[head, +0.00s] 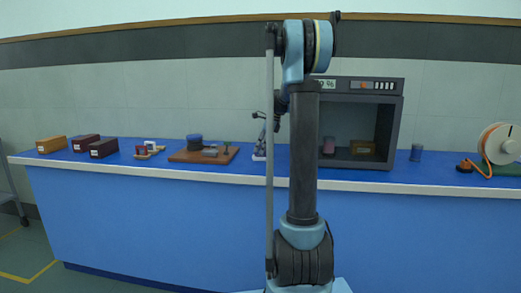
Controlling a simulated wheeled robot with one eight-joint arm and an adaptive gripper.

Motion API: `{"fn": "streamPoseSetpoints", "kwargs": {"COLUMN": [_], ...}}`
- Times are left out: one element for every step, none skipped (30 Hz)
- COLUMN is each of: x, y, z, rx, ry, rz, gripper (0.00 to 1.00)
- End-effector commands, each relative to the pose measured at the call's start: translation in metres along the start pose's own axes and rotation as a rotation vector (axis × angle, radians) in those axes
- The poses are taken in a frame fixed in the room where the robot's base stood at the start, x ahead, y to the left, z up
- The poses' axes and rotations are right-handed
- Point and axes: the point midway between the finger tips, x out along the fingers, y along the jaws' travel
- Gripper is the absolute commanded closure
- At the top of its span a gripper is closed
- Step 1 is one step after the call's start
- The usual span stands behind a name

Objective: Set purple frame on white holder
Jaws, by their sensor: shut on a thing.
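My gripper (262,141) is low over the bench at the middle, partly hidden behind my own upright arm. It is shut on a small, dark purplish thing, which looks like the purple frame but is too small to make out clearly. A small white piece (259,156), perhaps the white holder, shows on the bench top just under the gripper. I cannot tell whether the held thing touches it.
The blue bench (150,215) spans the view. An open dark chamber (398,130) and a spool (501,144) stand right.

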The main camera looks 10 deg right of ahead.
Motion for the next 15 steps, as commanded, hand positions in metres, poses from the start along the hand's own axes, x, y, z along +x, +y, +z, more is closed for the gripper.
{"fn": "streamPoseSetpoints", "kwargs": {"x": [0.0008, 0.0012, 0.0018, 0.0023, 0.0027, 0.0032, 0.0037, 0.0040, 0.0041, 0.0040, 0.0040, 0.0040, 0.0040, 0.0040, 0.0040], "y": [-0.0001, -0.0001, -0.0001, -0.0001, -0.0001, -0.0001, -0.0001, -0.0002, -0.0001, -0.0001, -0.0002, -0.0001, -0.0002, -0.0002, -0.0002], "z": [-0.0004, -0.0006, -0.0008, -0.0010, -0.0012, -0.0014, -0.0016, -0.0018, -0.0018, -0.0018, -0.0018, -0.0018, -0.0018, -0.0018, -0.0018], "rx": [0.000, 0.000, 0.000, 0.000, 0.000, 0.000, 0.000, 0.000, 0.000, 0.000, 0.000, 0.000, 0.000, 0.000, 0.000], "ry": [0.000, 0.000, 0.000, 0.000, 0.000, 0.000, 0.000, 0.000, 0.000, 0.000, 0.000, 0.000, 0.000, 0.000, 0.000], "rz": [0.000, 0.000, 0.000, 0.000, 0.000, 0.000, 0.000, 0.000, 0.000, 0.000, 0.000, 0.000, 0.000, 0.000, 0.000], "gripper": [1.00, 1.00, 1.00, 1.00, 1.00, 1.00, 1.00, 1.00, 0.84, 0.80, 0.80, 0.80, 0.80, 0.80, 0.80]}}
